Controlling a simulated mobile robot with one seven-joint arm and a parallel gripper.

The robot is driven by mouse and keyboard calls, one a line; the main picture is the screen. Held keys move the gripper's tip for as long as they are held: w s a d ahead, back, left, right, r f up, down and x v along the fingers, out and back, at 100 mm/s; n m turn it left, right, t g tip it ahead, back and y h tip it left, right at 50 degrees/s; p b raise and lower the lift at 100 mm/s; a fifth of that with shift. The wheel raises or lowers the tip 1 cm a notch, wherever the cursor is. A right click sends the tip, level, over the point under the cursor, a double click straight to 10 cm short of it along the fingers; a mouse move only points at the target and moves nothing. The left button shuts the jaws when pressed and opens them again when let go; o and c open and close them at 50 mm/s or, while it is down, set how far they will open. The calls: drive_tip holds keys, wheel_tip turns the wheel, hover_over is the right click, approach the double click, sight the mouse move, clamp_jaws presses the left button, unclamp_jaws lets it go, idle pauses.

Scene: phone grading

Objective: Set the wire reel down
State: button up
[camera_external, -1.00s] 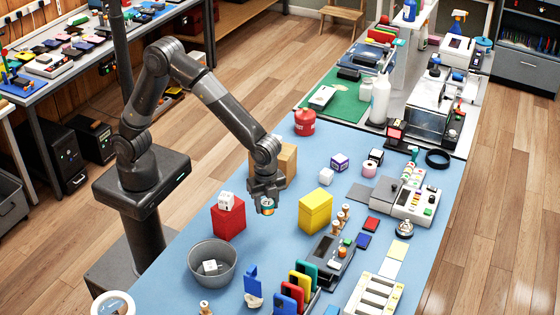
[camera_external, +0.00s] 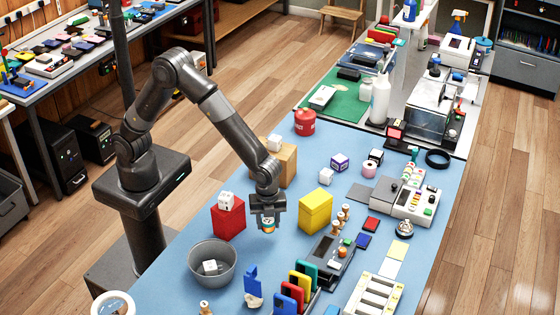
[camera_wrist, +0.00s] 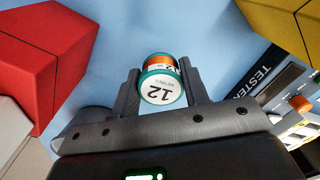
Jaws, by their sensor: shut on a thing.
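The wire reel (camera_external: 268,225) is a small spool with teal rims, an orange band and a white end face marked 12. It also shows in the wrist view (camera_wrist: 161,84). My gripper (camera_external: 267,213) is shut on it, with one finger on each side in the wrist view (camera_wrist: 160,92). The reel hangs from the fingers above the blue mat (camera_external: 262,275), between the red block and the yellow block. I cannot tell how large the gap under it is.
A red block (camera_external: 228,223) with a white cube (camera_external: 226,201) on top stands to the left. A yellow block (camera_external: 315,211) stands to the right. A grey bowl (camera_external: 212,262) is at the front left. A tester (camera_external: 328,255) is at the front right. Bare mat lies between them.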

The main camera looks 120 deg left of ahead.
sight(271, 237)
drive_tip(key=shift+w+a+f, duration=0.25)
drive_tip(key=shift+a+f, duration=0.15)
drive_tip(key=shift+f, duration=1.9)
drive_tip(key=shift+f, duration=0.15)
drive_tip(key=o, duration=1)
drive_tip(key=shift+c, duration=0.2)
